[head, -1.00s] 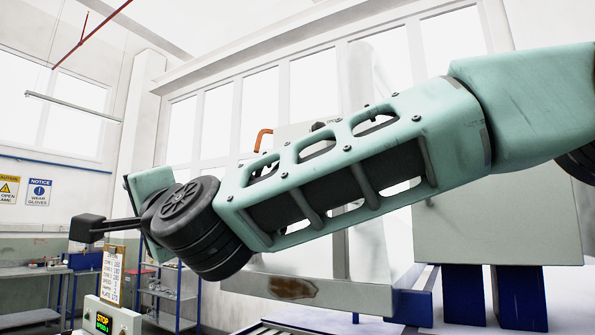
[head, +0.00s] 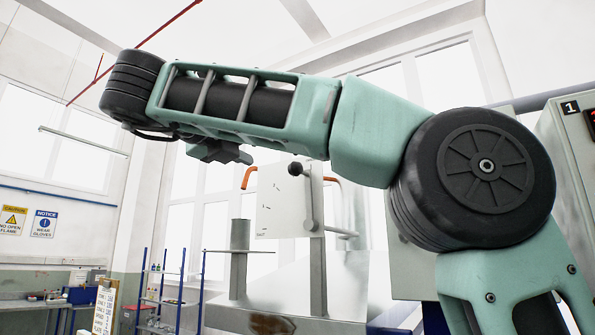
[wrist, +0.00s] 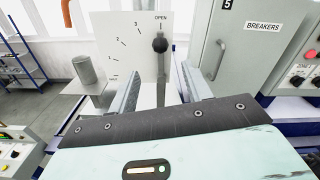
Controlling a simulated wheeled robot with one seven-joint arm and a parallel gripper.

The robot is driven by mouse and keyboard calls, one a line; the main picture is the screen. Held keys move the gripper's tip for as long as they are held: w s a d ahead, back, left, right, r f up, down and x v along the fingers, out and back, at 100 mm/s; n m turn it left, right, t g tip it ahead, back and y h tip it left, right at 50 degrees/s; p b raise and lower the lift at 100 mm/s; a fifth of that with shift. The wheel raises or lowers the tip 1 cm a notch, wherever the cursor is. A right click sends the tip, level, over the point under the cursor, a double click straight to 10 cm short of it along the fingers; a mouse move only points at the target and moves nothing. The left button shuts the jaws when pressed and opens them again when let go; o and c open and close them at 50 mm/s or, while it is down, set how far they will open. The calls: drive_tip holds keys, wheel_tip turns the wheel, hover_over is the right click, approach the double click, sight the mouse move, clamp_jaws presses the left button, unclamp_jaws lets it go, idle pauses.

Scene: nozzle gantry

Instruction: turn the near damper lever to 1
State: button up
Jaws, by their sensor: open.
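The damper lever (head: 305,195) has a black knob and a grey arm in front of a white dial plate (head: 272,212). In the wrist view the lever's knob (wrist: 160,45) is up, just under the OPEN mark on the dial plate (wrist: 117,28). The 2 and 3 marks show to its left, with smaller marks lower left. My gripper (wrist: 160,80) is open, its two fingers on either side of the lever arm in the picture. I cannot tell how far off the lever is. In the head view my gripper (head: 228,153) is seen small, up and left of the plate.
An orange handle (head: 248,177) stands left of the plate and another orange bar (head: 333,181) right of it. A grey post (head: 239,260) is at the plate's left. A breakers cabinet (wrist: 240,50) stands close on the right in the wrist view.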

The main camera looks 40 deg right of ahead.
sight(301, 172)
drive_tip(key=p+x, duration=0.4)
drive_tip(key=x, duration=1)
drive_tip(key=shift+d, duration=0.2)
drive_tip(key=shift+w+d+p, duration=0.2)
drive_tip(key=shift+d+p, duration=0.1)
drive_tip(key=shift+d, duration=0.15)
drive_tip(key=shift+w, duration=0.1)
clamp_jaws()
